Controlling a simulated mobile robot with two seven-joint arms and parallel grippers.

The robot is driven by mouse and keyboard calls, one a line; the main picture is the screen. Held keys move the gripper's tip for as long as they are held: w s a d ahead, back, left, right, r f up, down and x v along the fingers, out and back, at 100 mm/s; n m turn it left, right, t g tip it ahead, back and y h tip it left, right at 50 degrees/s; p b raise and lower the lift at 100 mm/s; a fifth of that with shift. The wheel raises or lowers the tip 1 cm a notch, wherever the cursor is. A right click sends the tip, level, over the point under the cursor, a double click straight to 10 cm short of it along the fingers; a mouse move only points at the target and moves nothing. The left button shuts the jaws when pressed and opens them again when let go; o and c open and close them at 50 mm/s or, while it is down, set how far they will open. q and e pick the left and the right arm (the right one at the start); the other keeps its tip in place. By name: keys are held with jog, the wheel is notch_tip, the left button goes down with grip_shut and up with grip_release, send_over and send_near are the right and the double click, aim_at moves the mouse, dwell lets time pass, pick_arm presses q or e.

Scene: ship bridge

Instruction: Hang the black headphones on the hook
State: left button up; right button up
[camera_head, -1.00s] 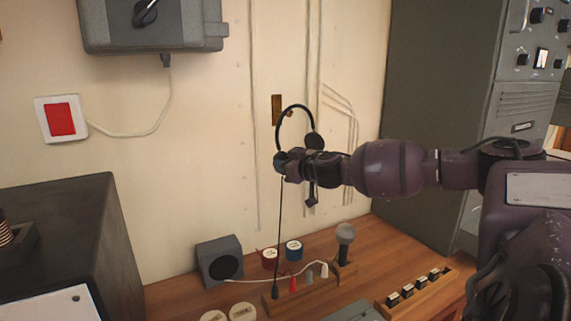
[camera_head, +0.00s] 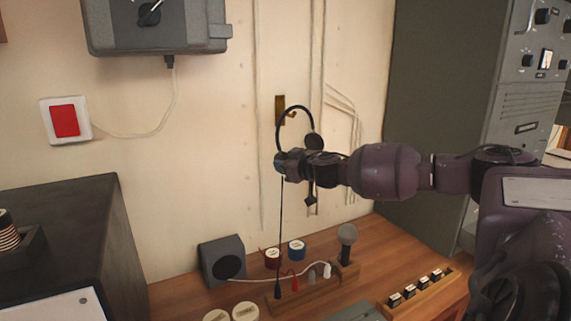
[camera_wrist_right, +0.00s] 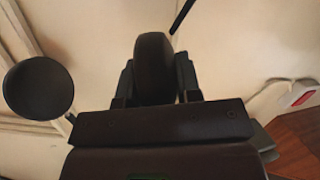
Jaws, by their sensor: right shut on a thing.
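The black headphones (camera_head: 292,110) are in the air in front of the wall, headband arch up, in the head view. My right gripper (camera_head: 285,163) is shut on their left ear cup; the other ear cup (camera_head: 314,142) hangs free to the right. In the right wrist view the held ear cup (camera_wrist_right: 153,66) is between the fingers and the free cup (camera_wrist_right: 39,88) is at the left. The hook's brass plate (camera_head: 280,108) is on the wall, behind the headband; a small hook part (camera_head: 291,115) shows inside the arch. I cannot tell whether the band touches it. My left gripper is not in view.
A wooden desk below holds a grey speaker box (camera_head: 222,260), tape rolls (camera_head: 296,250), a microphone (camera_head: 347,240) and a rack of plugs (camera_head: 300,292). The headphone cable (camera_head: 281,235) hangs down to the rack. A grey cabinet (camera_head: 435,110) stands at the right.

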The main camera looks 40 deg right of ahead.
jog(key=shift+w+d+f, duration=0.2)
jog(key=shift+w+f, duration=0.25)
jog(key=shift+w, duration=0.15)
dwell(1.6)
dwell(0.6)
jog(key=o, duration=0.9)
jog(key=shift+s+f, duration=0.1)
jog(key=shift+s, duration=0.1)
jog(key=shift+s+a+b, duration=0.25)
jog(key=shift+s+b, duration=0.3)
jog(key=shift+s, duration=0.1)
jog(key=shift+s+a+b, duration=0.2)
jog(key=shift+s+b, duration=0.3)
jog(key=shift+s, duration=0.15)
jog(key=shift+s+a, duration=0.3)
jog(key=shift+s, duration=0.65)
jog(key=shift+s+a, duration=0.35)
jog(key=shift+s, duration=0.55)
jog(key=shift+s+a, duration=0.3)
jog(key=shift+s, duration=0.65)
